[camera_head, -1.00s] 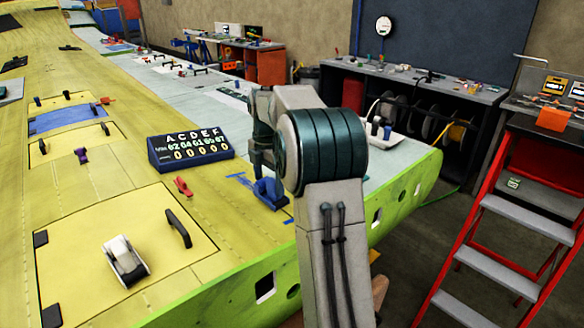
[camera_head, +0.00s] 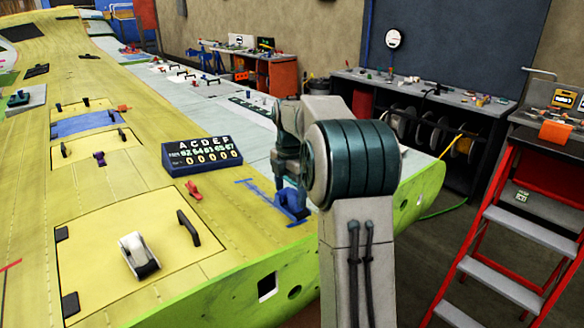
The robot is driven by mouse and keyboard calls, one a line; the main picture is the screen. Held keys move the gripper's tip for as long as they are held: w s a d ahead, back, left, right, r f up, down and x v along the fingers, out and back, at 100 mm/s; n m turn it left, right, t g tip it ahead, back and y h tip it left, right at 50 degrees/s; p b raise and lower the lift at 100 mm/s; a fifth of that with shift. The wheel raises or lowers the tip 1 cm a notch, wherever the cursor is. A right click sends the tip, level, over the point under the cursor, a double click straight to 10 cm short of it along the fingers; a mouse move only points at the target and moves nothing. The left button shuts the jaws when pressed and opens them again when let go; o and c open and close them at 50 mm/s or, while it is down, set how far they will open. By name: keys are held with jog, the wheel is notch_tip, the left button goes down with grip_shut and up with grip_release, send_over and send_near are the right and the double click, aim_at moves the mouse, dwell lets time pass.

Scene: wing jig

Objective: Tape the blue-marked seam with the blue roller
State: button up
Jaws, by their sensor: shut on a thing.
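The blue roller (camera_head: 292,204) is low against the yellow wing skin (camera_head: 228,215), near the wing's green edge. My gripper (camera_head: 289,187) is above it and shut on it; the fingertips are small and partly hidden by my arm. Blue marks (camera_head: 249,184) show on the skin to the left of the roller, with a blue line running towards it. Another short blue mark (camera_head: 300,222) lies just on its near side. I cannot tell whether the roller touches the skin.
A dark blue number board (camera_head: 202,157) and a red clamp (camera_head: 194,190) stand left of the roller. A white tape dispenser (camera_head: 139,256) and a black handle (camera_head: 189,228) are on the near panel. A red stepladder (camera_head: 477,230) stands at the right.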

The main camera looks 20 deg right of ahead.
notch_tip(320, 180, up, 6)
jog(key=p, duration=0.4)
jog(key=shift+f, duration=0.15)
dwell(0.4)
